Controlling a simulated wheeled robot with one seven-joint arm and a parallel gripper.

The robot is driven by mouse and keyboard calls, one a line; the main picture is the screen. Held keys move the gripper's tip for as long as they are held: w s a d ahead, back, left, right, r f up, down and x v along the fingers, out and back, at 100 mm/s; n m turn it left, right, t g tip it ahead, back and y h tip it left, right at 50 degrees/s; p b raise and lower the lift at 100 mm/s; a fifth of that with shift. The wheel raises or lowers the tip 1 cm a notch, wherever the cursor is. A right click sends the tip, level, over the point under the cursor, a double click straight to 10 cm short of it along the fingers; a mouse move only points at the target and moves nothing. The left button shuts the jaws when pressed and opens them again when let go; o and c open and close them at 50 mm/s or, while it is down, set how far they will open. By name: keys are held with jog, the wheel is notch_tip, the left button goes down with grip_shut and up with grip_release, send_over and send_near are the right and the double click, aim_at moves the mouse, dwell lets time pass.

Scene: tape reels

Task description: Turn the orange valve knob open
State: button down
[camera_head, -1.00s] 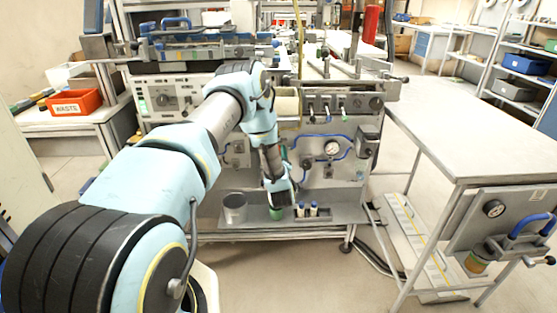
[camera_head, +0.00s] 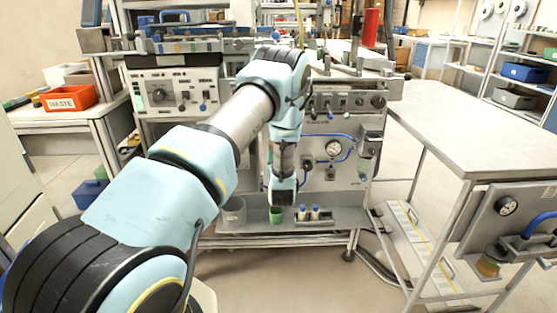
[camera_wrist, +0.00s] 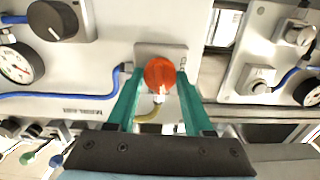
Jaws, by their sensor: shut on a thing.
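The orange valve knob (camera_wrist: 160,75) shows in the wrist view, in front of a grey plate on the panel. The green fingers of my gripper (camera_wrist: 160,82) stand on its left and right sides, shut on it. A yellow curved part (camera_wrist: 149,113) shows below the knob, between the fingers. In the head view my gripper (camera_head: 283,190) points down in front of the machine's lower panel, and the knob is hidden there.
A blue hose (camera_wrist: 60,96) runs towards the plate. The right table (camera_head: 470,125) is clear.

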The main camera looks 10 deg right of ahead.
jog(key=shift+f+m+b, duration=0.1)
jog(key=shift+m+b, duration=0.3)
jog(key=shift+m, duration=0.4)
jog(key=shift+c, duration=1.5)
grip_release()
jog(key=s+a+b, duration=0.1)
jog(key=s+a, duration=0.1)
jog(key=s, duration=0.8)
jog(key=shift+s, duration=0.35)
